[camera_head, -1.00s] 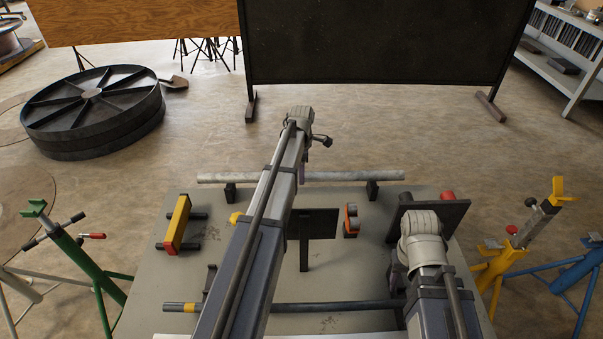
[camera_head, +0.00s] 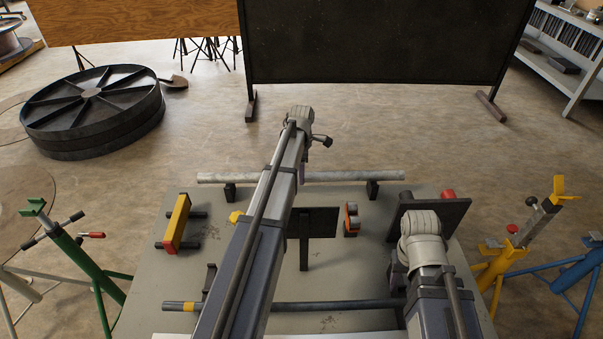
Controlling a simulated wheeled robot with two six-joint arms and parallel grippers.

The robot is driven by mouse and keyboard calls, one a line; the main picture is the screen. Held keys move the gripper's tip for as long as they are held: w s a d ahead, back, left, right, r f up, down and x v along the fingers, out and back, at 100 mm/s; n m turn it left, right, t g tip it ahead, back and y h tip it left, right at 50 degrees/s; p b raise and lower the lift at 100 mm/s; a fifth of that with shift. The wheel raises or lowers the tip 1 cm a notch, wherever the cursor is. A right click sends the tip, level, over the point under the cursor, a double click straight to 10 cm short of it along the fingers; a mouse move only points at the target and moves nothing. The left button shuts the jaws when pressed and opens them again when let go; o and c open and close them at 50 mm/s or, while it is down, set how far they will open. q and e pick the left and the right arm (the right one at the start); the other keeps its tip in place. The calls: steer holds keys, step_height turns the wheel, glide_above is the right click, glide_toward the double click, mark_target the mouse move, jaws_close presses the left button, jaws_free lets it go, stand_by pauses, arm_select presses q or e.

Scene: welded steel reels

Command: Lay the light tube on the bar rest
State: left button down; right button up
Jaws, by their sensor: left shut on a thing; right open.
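The light tube (camera_head: 335,177) is a pale grey pipe lying level, left to right, along the far edge of the bench. Below it stand two dark supports of the bar rest, the left one (camera_head: 229,191) and the right one (camera_head: 373,189). The tube lines up with both, but I cannot tell whether it touches them. My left gripper (camera_head: 301,170) is shut at the tube's middle; its arm hides most of the fingers and part of the tube. My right gripper (camera_head: 394,272) is open low at the bench's right side, its fingers mostly hidden.

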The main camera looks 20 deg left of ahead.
arm_select(q)
steer(key=shift+f+b, duration=0.45)
steer(key=shift+f, duration=0.05)
stand_by(0.4)
steer(key=shift+c, duration=1.4)
jaws_free()
steer(key=shift+o, duration=1.4)
